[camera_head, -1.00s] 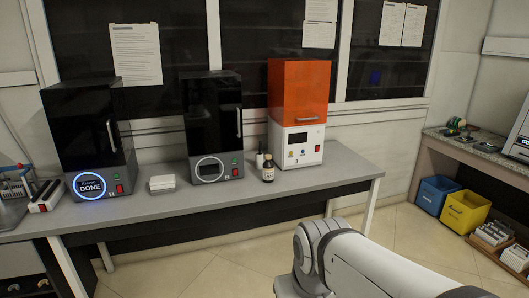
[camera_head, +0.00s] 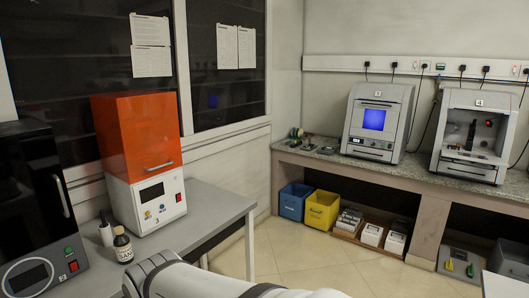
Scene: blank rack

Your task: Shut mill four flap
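The mill marked 4 (camera_head: 440,131) stands at the right on the stone-topped bench. It is a white and grey machine, and its front is open. A dark spindle and a small red light show inside the lit chamber (camera_head: 484,135). I cannot clearly make out the flap itself; it is not across the opening. My gripper is out of view. Only a white link of my arm shows at the bottom, far from the mill.
A similar mill with a blue window (camera_head: 374,119) stands left of mill four, its front shut. Below are a blue bin (camera_head: 292,206), a yellow bin (camera_head: 320,214) and boxes. An orange-topped printer (camera_head: 136,134) and brown bottle (camera_head: 123,248) stand on the left table. Floor between is clear.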

